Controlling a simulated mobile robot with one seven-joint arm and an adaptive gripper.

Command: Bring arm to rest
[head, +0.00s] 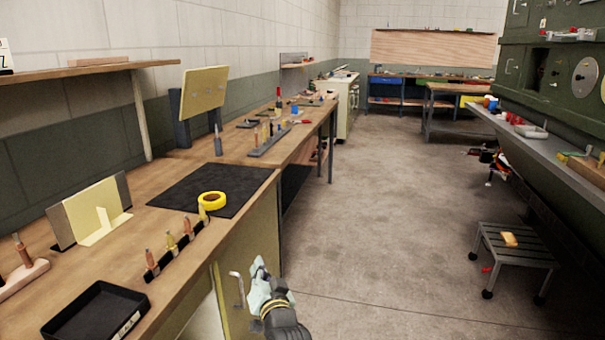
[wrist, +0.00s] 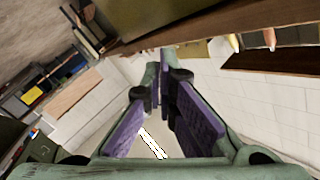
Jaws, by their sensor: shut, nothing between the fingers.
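My gripper (head: 262,270) shows at the bottom middle of the head view, beside the front edge of the wooden workbench (head: 160,258). It is empty, and its fingers point up and away from me. In the wrist view the fingers (wrist: 163,85) with purple pads run close together at their tips, with nothing between them. My arm enters from the bottom edge of the head view. Most of the arm is out of sight.
On the bench are a black mat (head: 185,190), a yellow tape roll (head: 212,200), a tool rack (head: 172,252) and a black tray (head: 95,315). A grey step stool (head: 515,246) stands at right below a long shelf (head: 545,140). The floor (head: 390,220) between is clear.

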